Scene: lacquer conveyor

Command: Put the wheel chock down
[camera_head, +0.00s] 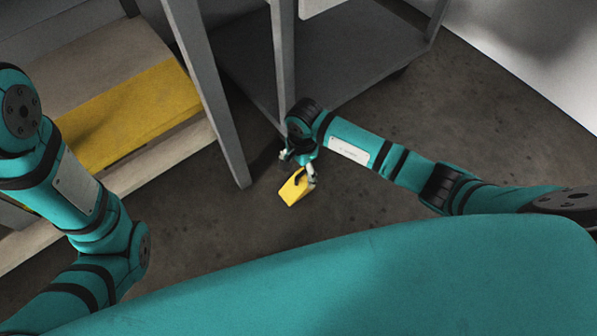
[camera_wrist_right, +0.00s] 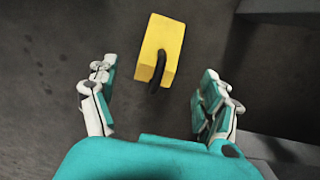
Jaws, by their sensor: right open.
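The wheel chock (camera_head: 293,190) is a yellow block with a black handle, and it appears to rest on the dark floor. My right gripper (camera_head: 300,163) is right at it, at its upper end in the head view. In the right wrist view the chock (camera_wrist_right: 161,42) lies between and beyond the fingers of my right gripper (camera_wrist_right: 157,73). The fingers are spread wide, with a gap to the chock on both sides. The black handle points toward the gripper's palm. My left arm shows at the left of the head view, but its gripper is not visible.
A grey metal cart or shelf (camera_head: 350,45) stands just beyond my right gripper, with a leg (camera_head: 222,135) to its left. A wooden platform with a yellow strip (camera_head: 135,110) is at the left. Bare floor (camera_head: 370,205) lies right of the chock.

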